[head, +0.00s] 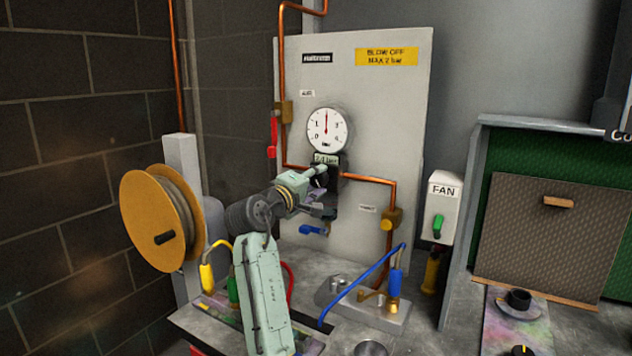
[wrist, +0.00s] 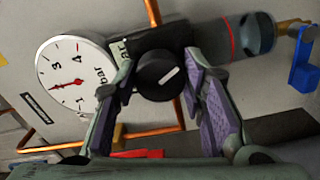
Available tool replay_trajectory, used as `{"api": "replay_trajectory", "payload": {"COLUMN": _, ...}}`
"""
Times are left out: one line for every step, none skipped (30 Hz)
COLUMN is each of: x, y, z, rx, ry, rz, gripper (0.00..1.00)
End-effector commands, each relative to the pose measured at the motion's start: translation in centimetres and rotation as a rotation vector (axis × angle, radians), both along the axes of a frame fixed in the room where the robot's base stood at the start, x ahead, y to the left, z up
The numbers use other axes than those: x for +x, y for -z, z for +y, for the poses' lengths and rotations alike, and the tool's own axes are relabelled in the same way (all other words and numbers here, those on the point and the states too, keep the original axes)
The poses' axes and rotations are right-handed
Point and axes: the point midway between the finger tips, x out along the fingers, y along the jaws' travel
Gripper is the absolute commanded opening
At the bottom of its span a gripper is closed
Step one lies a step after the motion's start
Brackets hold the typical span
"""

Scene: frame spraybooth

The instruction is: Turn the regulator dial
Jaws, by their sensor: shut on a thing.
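The regulator dial is a black round knob with a white mark; in the wrist view the regulator dial (wrist: 158,78) sits between the purple-padded fingers of my gripper (wrist: 160,85). My gripper is shut on it, one finger on each side. In the wrist view the white mark points to the upper right. In the head view my gripper (head: 320,183) reaches the regulator below the gauge, and its fingers partly hide the knob. The white pressure gauge (head: 328,131) has a red needle pointing nearly straight up, between 1 and 3. The gauge also shows in the wrist view (wrist: 75,75).
A grey panel (head: 385,110) carries copper pipes, a yellow sign (head: 387,56), a red lever (head: 272,138) and a blue lever (head: 313,230). A hose reel (head: 150,222) stands left. A FAN switch box (head: 443,205) is at right. A blue hose (head: 365,280) curves over the bench.

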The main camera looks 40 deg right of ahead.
Motion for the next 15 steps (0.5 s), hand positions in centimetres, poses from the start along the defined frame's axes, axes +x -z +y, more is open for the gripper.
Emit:
{"api": "replay_trajectory", "payload": {"x": 0.09, "y": -0.11, "z": 0.1, "rx": -0.002, "ry": -0.002, "rz": -0.001, "gripper": 0.1}}
{"api": "replay_trajectory", "payload": {"x": 0.09, "y": -0.11, "z": 0.1, "rx": -0.002, "ry": -0.002, "rz": -0.002, "gripper": 0.1}}
{"api": "replay_trajectory", "payload": {"x": 0.09, "y": -0.11, "z": 0.11, "rx": -0.002, "ry": -0.002, "rz": -0.002, "gripper": 0.1}}
{"api": "replay_trajectory", "payload": {"x": 0.09, "y": -0.12, "z": 0.11, "rx": -0.002, "ry": -0.002, "rz": -0.002, "gripper": 0.1}}
{"api": "replay_trajectory", "payload": {"x": 0.09, "y": -0.12, "z": 0.11, "rx": -0.002, "ry": -0.002, "rz": -0.002, "gripper": 0.1}}
{"api": "replay_trajectory", "payload": {"x": 0.09, "y": -0.12, "z": 0.11, "rx": -0.002, "ry": -0.002, "rz": -0.002, "gripper": 0.39}}
{"api": "replay_trajectory", "payload": {"x": 0.09, "y": -0.11, "z": 0.11, "rx": -0.002, "ry": -0.002, "rz": -0.002, "gripper": 0.41}}
{"api": "replay_trajectory", "payload": {"x": 0.09, "y": -0.11, "z": 0.11, "rx": -0.002, "ry": -0.002, "rz": -0.002, "gripper": 0.43}}
{"api": "replay_trajectory", "payload": {"x": 0.09, "y": -0.09, "z": 0.1, "rx": -0.002, "ry": -0.002, "rz": -0.002, "gripper": 0.45}}
{"api": "replay_trajectory", "payload": {"x": 0.08, "y": -0.09, "z": 0.1, "rx": -0.001, "ry": -0.003, "rz": -0.002, "gripper": 0.47}}
{"api": "replay_trajectory", "payload": {"x": 0.08, "y": -0.08, "z": 0.09, "rx": -0.001, "ry": -0.002, "rz": -0.001, "gripper": 0.49}}
{"api": "replay_trajectory", "payload": {"x": 0.06, "y": -0.07, "z": 0.08, "rx": -0.001, "ry": -0.002, "rz": -0.002, "gripper": 0.52}}
{"api": "replay_trajectory", "payload": {"x": 0.06, "y": -0.06, "z": 0.07, "rx": -0.001, "ry": -0.002, "rz": -0.002, "gripper": 0.54}}
{"api": "replay_trajectory", "payload": {"x": 0.05, "y": -0.06, "z": 0.06, "rx": -0.001, "ry": -0.002, "rz": -0.002, "gripper": 0.56}}
{"api": "replay_trajectory", "payload": {"x": 0.04, "y": -0.05, "z": 0.05, "rx": 0.0, "ry": -0.001, "rz": -0.002, "gripper": 0.58}}
